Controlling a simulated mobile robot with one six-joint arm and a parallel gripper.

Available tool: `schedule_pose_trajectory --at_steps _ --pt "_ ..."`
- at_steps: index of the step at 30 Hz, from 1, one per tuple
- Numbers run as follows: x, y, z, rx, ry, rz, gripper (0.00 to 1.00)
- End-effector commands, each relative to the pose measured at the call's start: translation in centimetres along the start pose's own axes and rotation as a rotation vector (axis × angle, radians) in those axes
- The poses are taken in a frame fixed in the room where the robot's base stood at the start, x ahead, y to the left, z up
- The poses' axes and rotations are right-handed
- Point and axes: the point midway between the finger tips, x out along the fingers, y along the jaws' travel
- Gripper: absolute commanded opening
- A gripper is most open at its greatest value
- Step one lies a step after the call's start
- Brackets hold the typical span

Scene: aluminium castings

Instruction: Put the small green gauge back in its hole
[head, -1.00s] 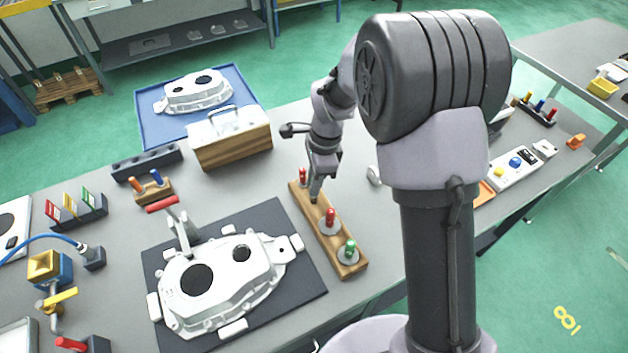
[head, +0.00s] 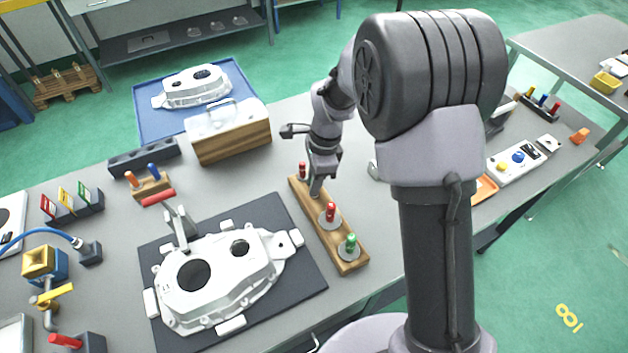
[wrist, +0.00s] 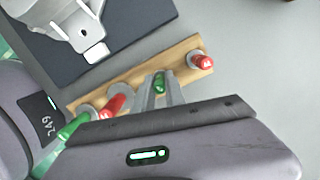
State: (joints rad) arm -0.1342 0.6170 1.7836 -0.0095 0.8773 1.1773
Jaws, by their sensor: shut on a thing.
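My gripper (head: 316,190) points down at the wooden rack (head: 346,264), between the small red gauge (head: 302,170) and the larger red gauge (head: 330,211). In the wrist view my gripper (wrist: 160,93) is shut on the small green gauge (wrist: 159,82), whose green top shows between the fingers. Its lower end is hidden, so I cannot tell whether it is in the hole. The larger green gauge (head: 350,244) stands at the rack's near end. The wrist view also shows the small red gauge (wrist: 201,61) and the larger red gauge (wrist: 113,104).
A pale casting (head: 216,278) lies on a dark mat (head: 306,281) left of the rack, with a clamp (head: 181,227) behind it. A wooden box (head: 232,143) stands behind the rack to the left. Grey bench top is clear just right of the rack.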

Motion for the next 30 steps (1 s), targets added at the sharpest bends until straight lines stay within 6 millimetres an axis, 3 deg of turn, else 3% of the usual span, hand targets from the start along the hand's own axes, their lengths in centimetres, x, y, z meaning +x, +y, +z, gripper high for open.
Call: schedule_pose_trajectory --at_steps 6,7,10,20,23,30 --pt "0.6 0.0 -0.1 0.0 0.0 0.0 0.0" --pt "0.6 0.0 -0.1 0.0 0.0 0.0 0.21" --pt "0.5 0.0 -0.1 0.0 0.0 0.0 0.41" --pt "0.1 0.0 -0.1 0.0 0.0 -0.001 0.41" --pt "-1.8 -0.1 0.0 0.001 0.0 -0.002 0.41" --pt "-10.2 -0.1 0.0 0.001 0.0 -0.004 0.41"
